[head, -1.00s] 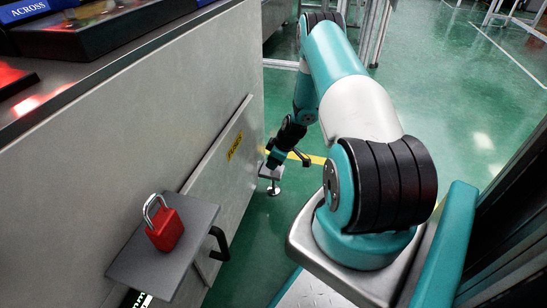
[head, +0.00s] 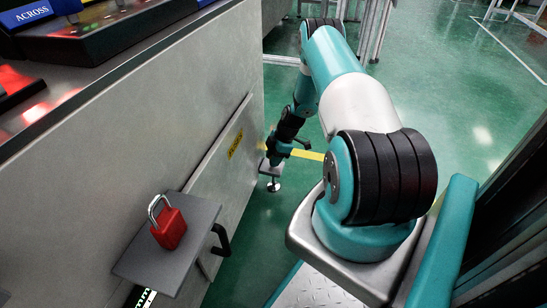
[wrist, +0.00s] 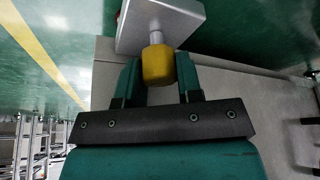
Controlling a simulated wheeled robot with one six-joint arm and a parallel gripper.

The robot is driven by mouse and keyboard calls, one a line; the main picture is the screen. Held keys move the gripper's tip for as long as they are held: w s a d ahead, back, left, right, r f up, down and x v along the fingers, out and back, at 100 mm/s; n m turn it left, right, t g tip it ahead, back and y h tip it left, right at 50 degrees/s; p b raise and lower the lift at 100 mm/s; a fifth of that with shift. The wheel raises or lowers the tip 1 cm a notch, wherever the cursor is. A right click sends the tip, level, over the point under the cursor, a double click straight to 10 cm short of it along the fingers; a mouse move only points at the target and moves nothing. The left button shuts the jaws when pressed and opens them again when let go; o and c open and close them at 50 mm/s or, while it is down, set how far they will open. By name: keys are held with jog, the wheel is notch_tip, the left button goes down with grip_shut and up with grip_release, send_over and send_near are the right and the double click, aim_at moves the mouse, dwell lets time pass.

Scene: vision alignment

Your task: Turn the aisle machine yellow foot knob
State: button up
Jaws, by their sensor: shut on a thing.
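The yellow foot knob (wrist: 158,67) shows in the wrist view, on a short metal stem below a pale metal plate (wrist: 160,22). My gripper (wrist: 159,80) has one finger on each side of the knob and is shut on it. In the head view my gripper (head: 275,158) is low beside the far lower corner of the grey machine (head: 215,75), at the foot bracket (head: 271,168). The knob itself is hidden there behind my gripper. A round metal foot (head: 273,186) stands below the bracket.
A red padlock (head: 170,228) stands on a grey shelf (head: 190,250) on the machine's near side. A black handle (head: 221,243) sticks out below it. A yellow floor line (head: 310,155) runs beyond my gripper. Green floor (head: 450,80) lies open to the right.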

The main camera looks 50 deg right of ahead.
dwell(0.4)
jog(key=o, duration=0.9)
jog(key=shift+r, duration=0.1)
jog(key=p+v, duration=0.7)
jog(key=v, duration=1)
jog(key=shift+d+r+p, duration=0.1)
jog(key=shift+r+p, duration=0.05)
jog(key=shift+p, duration=0.2)
